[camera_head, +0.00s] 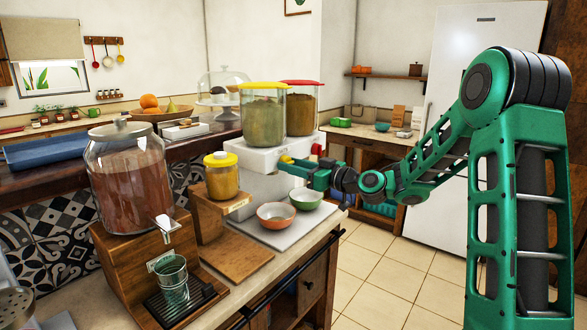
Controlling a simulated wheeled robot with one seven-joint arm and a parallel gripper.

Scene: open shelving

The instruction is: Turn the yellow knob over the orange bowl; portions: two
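The yellow knob (286,159) is on the front of a white dispenser base (257,158), below the yellow-lidded container (264,114). The orange bowl (276,218) stands below it on a pale grey mat. My green gripper (291,166) is at the yellow knob, reaching in from the right. Its fingertips overlap the knob in this view. I cannot tell whether they are closed on it. The contents of the orange bowl are too small to make out.
A red knob (317,150) sits right of the yellow one, under the red-lidded container (302,110). A green bowl (306,199) stands close beside the orange bowl. A yellow-lidded jar (222,180) on a wooden stand and a large glass dispenser (130,180) are to the left.

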